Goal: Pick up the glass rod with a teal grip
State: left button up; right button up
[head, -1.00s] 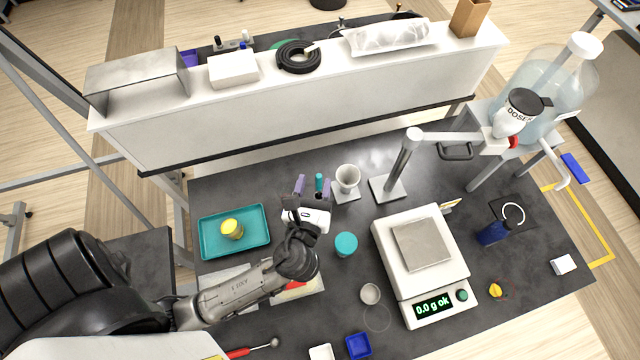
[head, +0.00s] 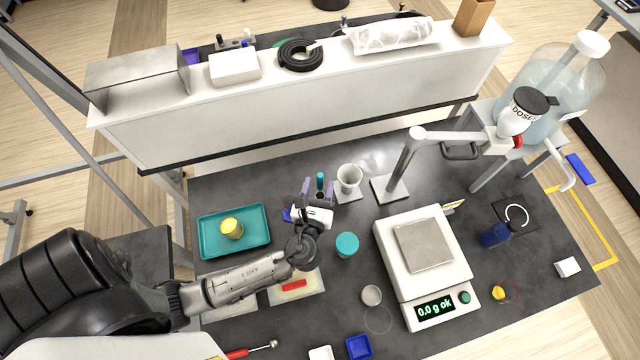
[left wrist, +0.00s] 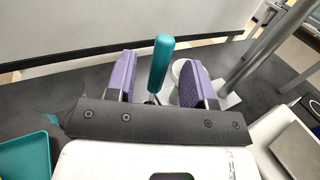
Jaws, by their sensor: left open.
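The glass rod's teal grip (head: 320,181) stands upright near the back of the dark bench; it also shows in the left wrist view (left wrist: 161,62). The rod below the grip is mostly hidden behind my gripper. My left gripper (head: 319,186) is open, its two purple fingers on either side of the teal grip. In the left wrist view the grip stands between the fingers of my left gripper (left wrist: 158,78), with a gap visible on each side. My right gripper is not in view.
A white cup (head: 349,178) stands just right of the rod. A teal tray (head: 262,246) with a yellow-lidded jar (head: 231,228) lies left. A teal-lidded jar (head: 347,244), a scale (head: 448,285) and a stand (head: 401,170) are to the right. A white shelf (head: 300,110) runs behind.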

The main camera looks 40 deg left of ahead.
pick_arm(q)
jog(key=shift+x, duration=2.1)
jog(key=shift+c, duration=0.4)
grip_shut()
